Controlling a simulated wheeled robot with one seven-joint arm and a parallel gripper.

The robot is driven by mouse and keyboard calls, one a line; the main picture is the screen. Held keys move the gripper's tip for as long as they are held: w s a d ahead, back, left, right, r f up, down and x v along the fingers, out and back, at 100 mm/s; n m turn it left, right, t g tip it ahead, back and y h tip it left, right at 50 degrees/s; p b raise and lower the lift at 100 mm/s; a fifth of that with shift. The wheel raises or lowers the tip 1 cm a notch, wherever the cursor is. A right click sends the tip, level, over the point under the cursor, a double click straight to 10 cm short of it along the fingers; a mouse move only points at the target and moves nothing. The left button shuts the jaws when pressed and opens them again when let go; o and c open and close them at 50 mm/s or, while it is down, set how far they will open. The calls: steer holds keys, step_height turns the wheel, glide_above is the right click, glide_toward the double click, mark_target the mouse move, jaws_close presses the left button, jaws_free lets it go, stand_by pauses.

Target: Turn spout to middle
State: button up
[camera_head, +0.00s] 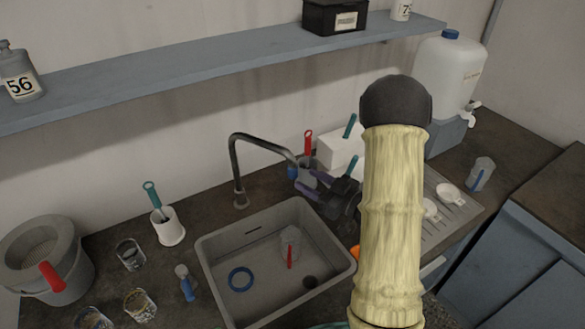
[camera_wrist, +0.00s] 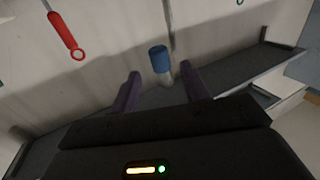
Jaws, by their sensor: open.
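The grey spout (camera_head: 262,141) rises from its base behind the sink (camera_head: 222,236) in the head view. It bends over to the right, and its end is near the basin's back right corner. My gripper (camera_head: 309,184) is just right of the spout's end, with purple fingers pointing left toward it. In the wrist view my gripper (camera_wrist: 160,82) is open. A blue cylinder (camera_wrist: 158,58) with a pale lower part shows between and beyond the fingertips; I cannot tell whether it is touched. My arm covers part of the counter to the right.
The sink holds a blue ring (camera_head: 240,279) and a clear beaker (camera_head: 290,242). A red-handled tool (camera_head: 308,143) and a white box (camera_head: 340,147) are close behind my gripper. A white holder (camera_head: 169,227) with a brush stands left of the spout. A shelf (camera_head: 200,83) spans the wall above.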

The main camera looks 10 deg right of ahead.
mark_target(297, 174)
steer(key=p+x, duration=0.1)
steer(key=x, duration=0.5)
steer(key=shift+w+a, duration=0.1)
steer(key=shift+w, duration=0.05)
jaws_close()
